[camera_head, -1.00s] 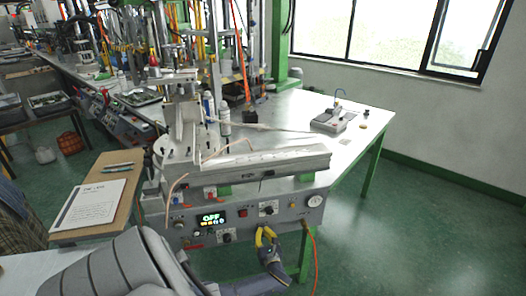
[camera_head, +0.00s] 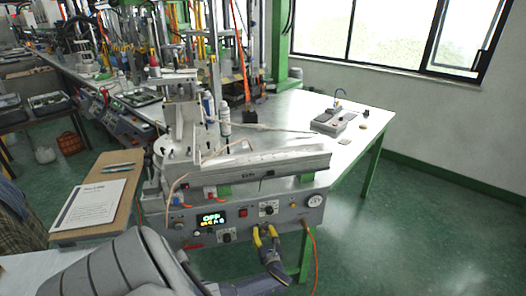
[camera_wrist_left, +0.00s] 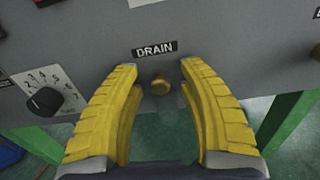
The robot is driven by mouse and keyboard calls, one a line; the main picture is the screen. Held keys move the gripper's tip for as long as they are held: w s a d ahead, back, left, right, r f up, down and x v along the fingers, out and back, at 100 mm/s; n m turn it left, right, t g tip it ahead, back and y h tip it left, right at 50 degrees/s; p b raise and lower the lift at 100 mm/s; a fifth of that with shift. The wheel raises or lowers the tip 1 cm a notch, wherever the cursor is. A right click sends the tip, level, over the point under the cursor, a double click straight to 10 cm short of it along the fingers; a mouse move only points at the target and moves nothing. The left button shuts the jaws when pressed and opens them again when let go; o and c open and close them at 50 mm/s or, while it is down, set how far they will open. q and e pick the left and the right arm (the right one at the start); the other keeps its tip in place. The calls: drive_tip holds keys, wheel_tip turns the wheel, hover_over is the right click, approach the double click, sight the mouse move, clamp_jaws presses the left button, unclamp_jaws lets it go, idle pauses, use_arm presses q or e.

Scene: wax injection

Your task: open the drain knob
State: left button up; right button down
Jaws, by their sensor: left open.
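My left gripper (camera_wrist_left: 158,80) has yellow fingers and is open. Its fingers stand on either side of the knob, with a gap on both sides. In the head view my left gripper (camera_head: 265,236) is at the lower edge of the panel and hides the knob. My right gripper is not in view.
A black dial (camera_wrist_left: 45,101) is left of the knob in the left wrist view. The panel also carries a lit display (camera_head: 211,218), a red switch (camera_head: 243,212) and a pressure gauge (camera_head: 315,200). An orange hose (camera_head: 315,262) hangs to the right of my left gripper.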

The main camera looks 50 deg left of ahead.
use_arm(q)
drive_tip(key=v, duration=1.2)
drive_tip(key=shift+m, duration=0.7)
drive_tip(key=v, duration=0.5)
drive_tip(key=shift+s+d+f, duration=0.1)
drive_tip(key=shift+f, duration=0.05)
drive_tip(key=x, duration=1.7)
drive_tip(key=shift+c, duration=0.2)
clamp_jaws()
